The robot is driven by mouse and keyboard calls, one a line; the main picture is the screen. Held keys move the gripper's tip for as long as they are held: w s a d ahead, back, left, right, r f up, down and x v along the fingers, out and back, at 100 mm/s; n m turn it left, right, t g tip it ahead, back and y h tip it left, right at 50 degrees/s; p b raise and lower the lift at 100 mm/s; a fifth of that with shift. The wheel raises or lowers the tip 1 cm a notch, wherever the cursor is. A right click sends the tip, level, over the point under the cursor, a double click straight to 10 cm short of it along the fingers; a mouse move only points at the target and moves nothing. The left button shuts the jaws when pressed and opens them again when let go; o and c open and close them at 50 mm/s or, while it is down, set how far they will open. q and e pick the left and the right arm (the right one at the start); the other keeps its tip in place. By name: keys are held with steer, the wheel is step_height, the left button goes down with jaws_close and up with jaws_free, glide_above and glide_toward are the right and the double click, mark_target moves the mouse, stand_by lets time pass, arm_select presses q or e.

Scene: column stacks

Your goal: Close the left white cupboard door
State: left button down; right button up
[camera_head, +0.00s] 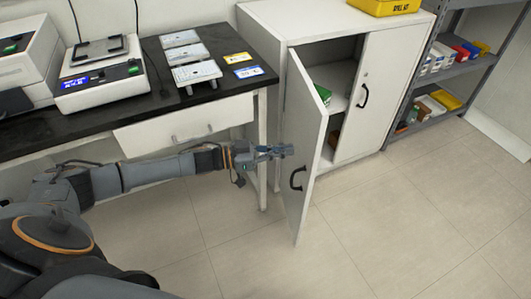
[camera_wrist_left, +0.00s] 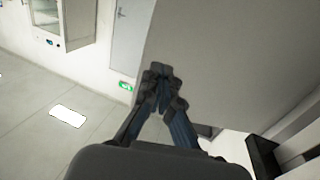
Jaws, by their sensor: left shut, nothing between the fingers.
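The left white cupboard door (camera_head: 300,148) stands open, swung out toward me from the white cupboard (camera_head: 290,15). Its outer face and black handle (camera_head: 297,179) show. My left gripper (camera_head: 283,151) is shut and empty, in front of the door's outer face, above and left of the handle. In the left wrist view the shut fingers (camera_wrist_left: 161,78) point at a large pale panel (camera_wrist_left: 235,60), which looks like the door; I cannot tell whether they touch it. The right cupboard door (camera_head: 376,85) is shut. My right gripper is not in view.
A black-topped bench (camera_head: 130,122) with a drawer (camera_head: 186,122) stands left of the cupboard, just behind my left arm. A grey shelf rack (camera_head: 455,70) stands to the right. A yellow box (camera_head: 384,6) sits on the cupboard. The floor in front (camera_head: 370,225) is clear.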

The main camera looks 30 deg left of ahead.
mark_target(312, 147)
arm_select(q)
steer(key=x, duration=0.4)
steer(key=shift+w+d, duration=0.3)
steer(key=shift+d, duration=0.1)
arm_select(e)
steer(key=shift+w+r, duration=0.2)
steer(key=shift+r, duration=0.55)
